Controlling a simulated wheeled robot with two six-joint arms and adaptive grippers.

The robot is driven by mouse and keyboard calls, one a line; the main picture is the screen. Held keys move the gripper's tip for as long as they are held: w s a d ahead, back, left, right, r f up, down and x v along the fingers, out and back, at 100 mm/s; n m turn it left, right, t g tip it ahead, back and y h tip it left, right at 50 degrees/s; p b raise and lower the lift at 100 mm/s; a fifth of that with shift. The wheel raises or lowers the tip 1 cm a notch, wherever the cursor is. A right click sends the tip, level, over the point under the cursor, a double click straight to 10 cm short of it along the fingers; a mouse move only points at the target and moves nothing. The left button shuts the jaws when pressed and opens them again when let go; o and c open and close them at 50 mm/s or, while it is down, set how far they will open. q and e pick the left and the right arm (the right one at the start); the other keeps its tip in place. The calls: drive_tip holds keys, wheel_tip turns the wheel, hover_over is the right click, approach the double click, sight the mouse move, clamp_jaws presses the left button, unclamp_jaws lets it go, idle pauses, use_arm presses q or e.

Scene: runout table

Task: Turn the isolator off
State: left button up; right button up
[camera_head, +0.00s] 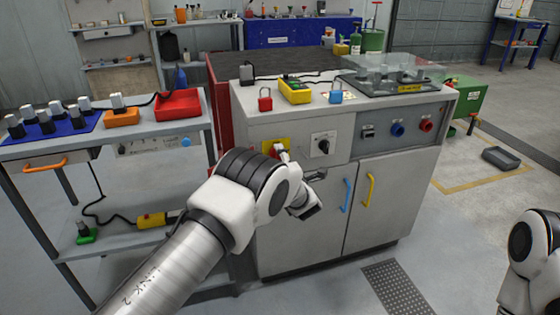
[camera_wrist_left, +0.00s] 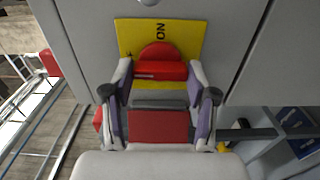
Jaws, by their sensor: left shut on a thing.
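The isolator is a red rotary handle (camera_wrist_left: 160,68) on a yellow plate (camera_wrist_left: 185,35) marked ON, on the grey cabinet front. In the head view the yellow plate (camera_head: 268,146) shows partly behind my left arm. My left gripper (camera_wrist_left: 159,84) is shut on the red handle, one finger on each side. In the head view the gripper (camera_head: 281,151) is mostly hidden by my own arm. My right arm shows at the lower right edge, but its gripper is out of view.
A black selector knob (camera_head: 323,146) sits right of the isolator. Blue (camera_head: 397,129) and red (camera_head: 426,125) sockets are further right. A red padlock (camera_head: 265,104) and a blue padlock (camera_head: 336,97) stand on the cabinet top. A bench with a red tray (camera_head: 178,105) is at left.

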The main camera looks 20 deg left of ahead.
idle(0.4)
use_arm(q)
drive_tip(key=o, duration=1.2)
drive_tip(key=shift+c, duration=0.2)
drive_tip(key=v, duration=0.7)
drive_tip(key=shift+s, duration=0.25)
